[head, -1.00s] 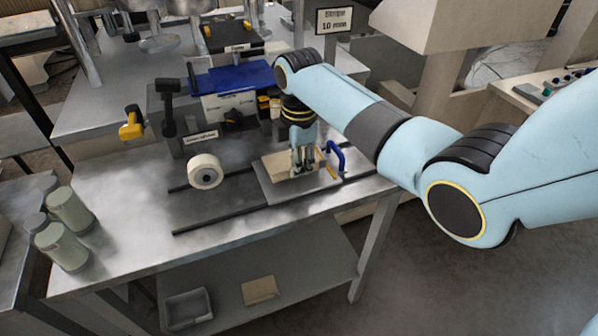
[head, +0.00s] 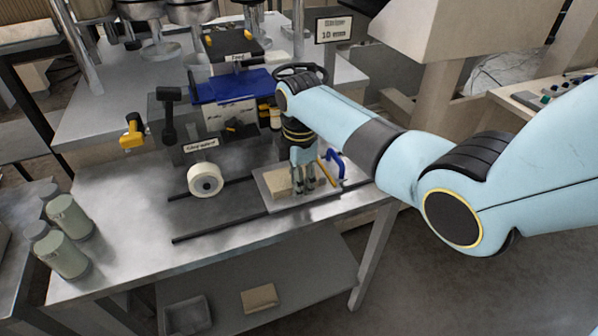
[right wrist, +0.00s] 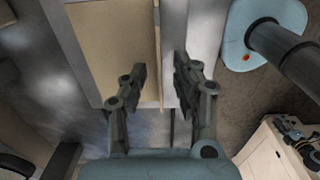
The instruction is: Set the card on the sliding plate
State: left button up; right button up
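A tan card or block (head: 278,181) lies on the grey sliding plate (head: 300,203), near the plate's left part. My right gripper (head: 303,187) points down over the plate, just right of the tan piece. In the right wrist view the large tan surface (right wrist: 112,50) lies left of the fingers. A thin tan edge runs into the gap between the two fingertips (right wrist: 160,82). The fingers stand apart, with no clear contact on that edge. The fingers partly hide the plate in the head view. My left gripper is not in view.
A blue handle (head: 338,165) stands at the plate's right. A white tape roll (head: 205,179) is left on the bench, with dark rails running beneath. Green jars (head: 68,217) stand at the bench's left. A tan piece (head: 259,298) and a tray (head: 187,314) lie on the lower shelf.

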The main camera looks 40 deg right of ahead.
notch_tip(320, 180, up, 12)
dwell(0.4)
jog(key=shift+s, duration=0.1)
